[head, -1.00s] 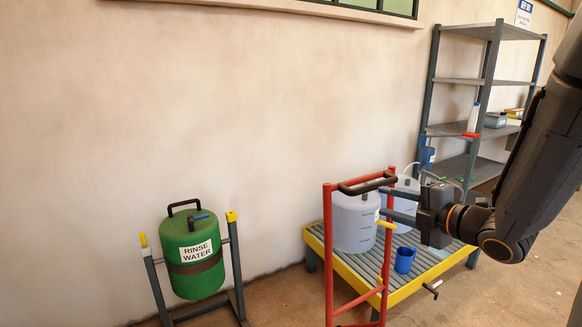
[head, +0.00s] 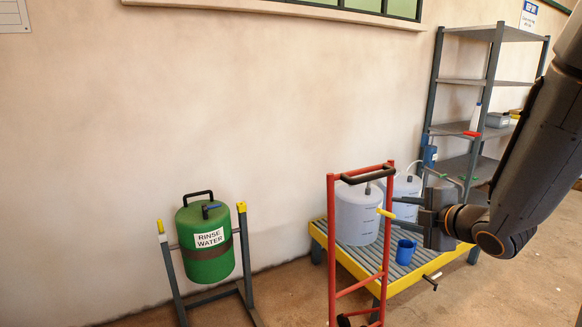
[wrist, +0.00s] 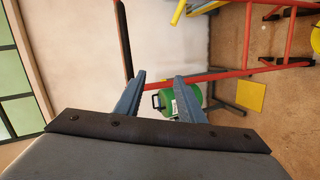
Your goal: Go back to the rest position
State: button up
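My gripper (head: 390,203) is at the right of the head view, in front of the yellow-edged platform and close to the red hand truck (head: 333,240). In the wrist view my gripper (wrist: 156,92) shows two blue-grey fingers spread apart with nothing held between them. The hand truck's red frame also crosses beyond the fingers in the wrist view (wrist: 237,73). The green rinse water drum (head: 207,258) sits in its grey stand at the left of the head view. Part of the drum shows beyond the fingers in the wrist view (wrist: 187,101).
Two whitish containers, the nearer one (head: 357,222) plainer to see, and a blue cup (head: 405,252) stand on the platform (head: 372,283). A grey shelf rack (head: 483,84) stands behind at the right. Floor between drum and hand truck looks clear.

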jog(key=s+a+f+m+g+h+p, duration=0.1)
jog(key=s+f+m+g+h, duration=0.3)
jog(key=s+m, duration=0.35)
jog(key=s+a+f+m+g+h, duration=0.1)
jog(key=s+a+f+m+g, duration=0.1)
jog(key=s+f+m+g, duration=0.4)
jog(key=s+a+m+g, duration=0.1)
jog(key=s+a+m, duration=0.1)
jog(key=s, duration=0.3)
jog(key=s+a+r+m+g, duration=0.1)
jog(key=s+a+m, duration=0.2)
jog(key=s, duration=0.3)
jog(key=shift+a+r+m+g+y, duration=0.15)
jog(key=shift+r+m+g+y, duration=0.2)
jog(key=shift+m, duration=0.4)
